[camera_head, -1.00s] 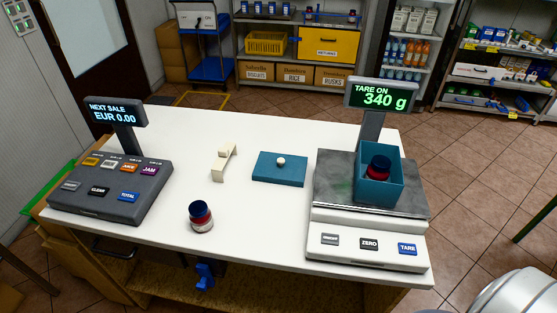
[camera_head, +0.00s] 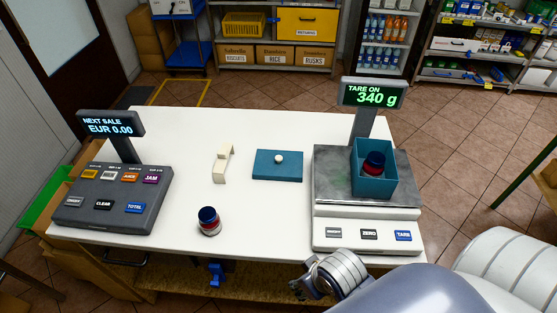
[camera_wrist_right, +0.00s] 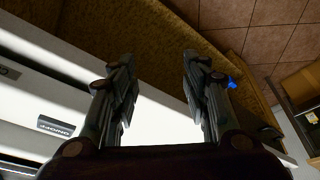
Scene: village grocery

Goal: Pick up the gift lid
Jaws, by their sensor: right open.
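The gift lid (camera_head: 277,166) is a flat teal square with a small white knob (camera_head: 278,158). It lies on the white counter, left of the scale. The teal gift box (camera_head: 375,186) stands open on the scale plate with a jar (camera_head: 373,164) inside. My right gripper (camera_head: 303,288) is low at the counter's front edge, in front of the scale and well apart from the lid. In the right wrist view its two fingers (camera_wrist_right: 157,85) are spread with nothing between them; the lid is not visible there. My left gripper is not in view.
The scale (camera_head: 368,230) reads 340 g. A jar with a dark blue cap (camera_head: 209,221) stands at the front of the counter. A cream-coloured stand-like piece (camera_head: 222,164) is left of the lid. A till (camera_head: 113,198) is at the left. Counter between jar and scale is clear.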

